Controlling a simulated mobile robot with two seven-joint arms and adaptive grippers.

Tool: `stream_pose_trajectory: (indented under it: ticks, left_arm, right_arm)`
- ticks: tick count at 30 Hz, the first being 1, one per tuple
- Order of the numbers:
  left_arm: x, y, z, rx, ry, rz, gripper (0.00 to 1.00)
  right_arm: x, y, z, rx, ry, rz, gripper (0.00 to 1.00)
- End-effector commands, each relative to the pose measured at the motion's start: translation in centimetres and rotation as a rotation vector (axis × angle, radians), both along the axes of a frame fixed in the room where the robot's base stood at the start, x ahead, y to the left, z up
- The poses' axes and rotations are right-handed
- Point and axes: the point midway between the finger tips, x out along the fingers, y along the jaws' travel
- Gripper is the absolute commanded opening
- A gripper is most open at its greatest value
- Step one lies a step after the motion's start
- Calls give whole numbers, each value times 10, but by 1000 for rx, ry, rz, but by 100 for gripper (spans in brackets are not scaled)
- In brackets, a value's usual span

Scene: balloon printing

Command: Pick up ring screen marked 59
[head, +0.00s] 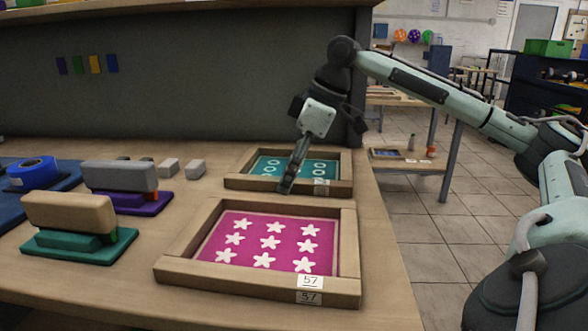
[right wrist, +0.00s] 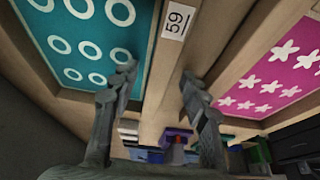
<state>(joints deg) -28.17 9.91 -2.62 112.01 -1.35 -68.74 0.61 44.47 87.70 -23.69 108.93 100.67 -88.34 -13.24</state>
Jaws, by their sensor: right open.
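The ring screen marked 59 (head: 335,163) is a teal panel with white rings in a wooden frame, flat on the table behind the star screen. It also shows in the right wrist view (right wrist: 97,22), with its 59 label (right wrist: 175,20) on the near rail. My right gripper (head: 287,186) is at that rail, left of the label; it is open and empty. In the right wrist view its fingers (right wrist: 160,80) are on either side of the rail, one over the teal panel. I cannot tell whether they touch the frame. My left gripper is not in view.
A pink star screen marked 57 (head: 345,245) lies just in front. Squeegee-like blocks on a green base (head: 80,245) and a purple base (head: 145,203), and blue tape (head: 33,173), stand left. A grey panel (head: 180,90) is behind. The table's right edge is close to both screens.

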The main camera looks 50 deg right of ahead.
Motion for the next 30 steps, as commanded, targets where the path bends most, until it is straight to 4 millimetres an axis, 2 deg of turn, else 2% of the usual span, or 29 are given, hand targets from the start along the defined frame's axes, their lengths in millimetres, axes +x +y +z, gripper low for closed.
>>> stream_pose_trajectory:
  ticks: [5,16,30]
  left_arm:
    - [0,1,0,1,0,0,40]
    - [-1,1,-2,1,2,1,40]
    - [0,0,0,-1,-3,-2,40]
  right_arm:
    - [0,0,0,0,0,0,44]
    - [0,0,1,1,-1,0,0]
    - [1,0,7,2,-4,0,0]
